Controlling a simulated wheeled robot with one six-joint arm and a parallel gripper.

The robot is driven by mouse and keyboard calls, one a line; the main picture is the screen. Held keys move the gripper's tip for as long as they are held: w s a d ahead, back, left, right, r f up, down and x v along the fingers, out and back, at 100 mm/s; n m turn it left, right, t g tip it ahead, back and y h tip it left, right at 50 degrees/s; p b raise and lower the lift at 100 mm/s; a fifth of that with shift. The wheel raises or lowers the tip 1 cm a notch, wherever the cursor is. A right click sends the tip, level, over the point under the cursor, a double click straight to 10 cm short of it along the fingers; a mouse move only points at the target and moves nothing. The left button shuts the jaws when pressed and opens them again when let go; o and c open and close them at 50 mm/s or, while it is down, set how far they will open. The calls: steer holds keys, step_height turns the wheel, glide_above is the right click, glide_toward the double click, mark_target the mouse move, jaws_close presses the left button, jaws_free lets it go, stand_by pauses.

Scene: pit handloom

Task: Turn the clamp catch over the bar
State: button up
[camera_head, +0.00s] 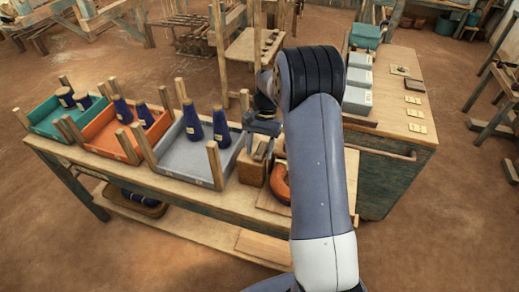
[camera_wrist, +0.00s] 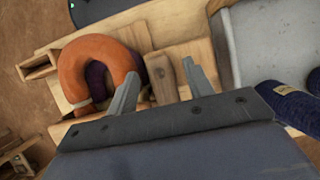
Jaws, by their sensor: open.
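My gripper (camera_wrist: 161,79) is open and empty, its two grey fingers apart above a wooden block on the bench. It also shows in the head view (camera_head: 260,150), over the wooden block (camera_head: 251,170). The bar cannot be told apart surely from the other wood. An orange curved piece (camera_wrist: 87,57) lies left of the fingers and curls around something dark purple; the head view shows it (camera_head: 281,184) partly behind my arm.
A grey tray (camera_head: 181,163) with blue cones stands left of the block. An orange tray (camera_head: 107,136) and a green tray (camera_head: 52,121) stand farther left. Grey boxes (camera_head: 357,99) stand on the cabinet at right. Wooden posts rise from the trays.

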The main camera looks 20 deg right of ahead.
mark_target(264, 144)
steer(key=v, duration=1)
steer(key=shift+b, duration=0.45)
steer(key=shift+r, duration=0.1)
steer(key=p+x, duration=0.1)
steer(key=x, duration=0.9)
steer(key=shift+s+f, duration=0.1)
steer(key=shift+f, duration=0.3)
